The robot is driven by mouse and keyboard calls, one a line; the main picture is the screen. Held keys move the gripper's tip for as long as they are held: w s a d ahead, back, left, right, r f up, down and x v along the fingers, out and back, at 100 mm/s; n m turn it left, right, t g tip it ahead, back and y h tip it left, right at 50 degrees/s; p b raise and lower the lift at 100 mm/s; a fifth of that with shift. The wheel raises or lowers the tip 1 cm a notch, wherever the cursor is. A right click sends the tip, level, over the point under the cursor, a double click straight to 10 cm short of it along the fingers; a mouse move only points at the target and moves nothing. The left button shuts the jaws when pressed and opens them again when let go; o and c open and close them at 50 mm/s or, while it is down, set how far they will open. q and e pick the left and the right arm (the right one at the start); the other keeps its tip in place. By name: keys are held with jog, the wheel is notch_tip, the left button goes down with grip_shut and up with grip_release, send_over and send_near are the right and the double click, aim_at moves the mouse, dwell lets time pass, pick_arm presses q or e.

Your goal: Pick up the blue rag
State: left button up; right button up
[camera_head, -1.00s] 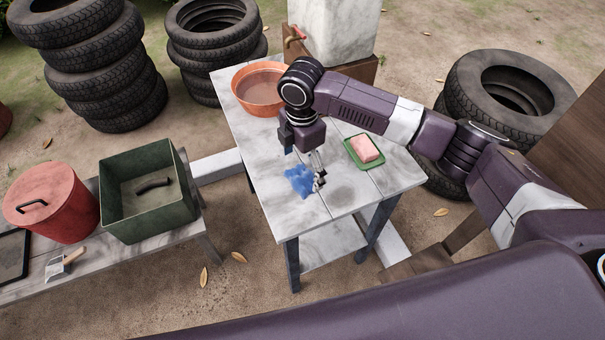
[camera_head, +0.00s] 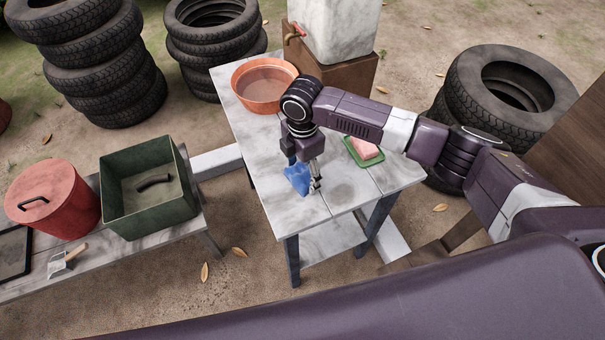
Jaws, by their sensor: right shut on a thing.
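The blue rag (camera_head: 297,179) is bunched up at my right gripper, over the middle of the pale wooden table (camera_head: 290,220). My right gripper (camera_head: 306,182) points down and is shut on the rag. One finger shows at the rag's right side, and the rag hides part of the other. I cannot tell whether the rag's lower edge is clear of the tabletop. My left gripper is not in view.
An orange basin (camera_head: 263,88) stands at the table's back left. A pink soap or sponge (camera_head: 365,149) sits on a green dish (camera_head: 352,156) right of the gripper. A low bench holds a green bin (camera_head: 150,218) and a red lidded bucket (camera_head: 62,212).

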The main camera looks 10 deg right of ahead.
aim_at(302, 172)
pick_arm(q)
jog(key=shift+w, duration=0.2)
pick_arm(e)
jog(key=shift+r, duration=0.1)
jog(key=shift+w+r, duration=0.1)
jog(key=shift+r, duration=0.45)
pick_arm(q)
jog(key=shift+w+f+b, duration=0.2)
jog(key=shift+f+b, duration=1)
pick_arm(e)
notch_tip(302, 172, up, 19)
jog(key=shift+f, duration=0.15)
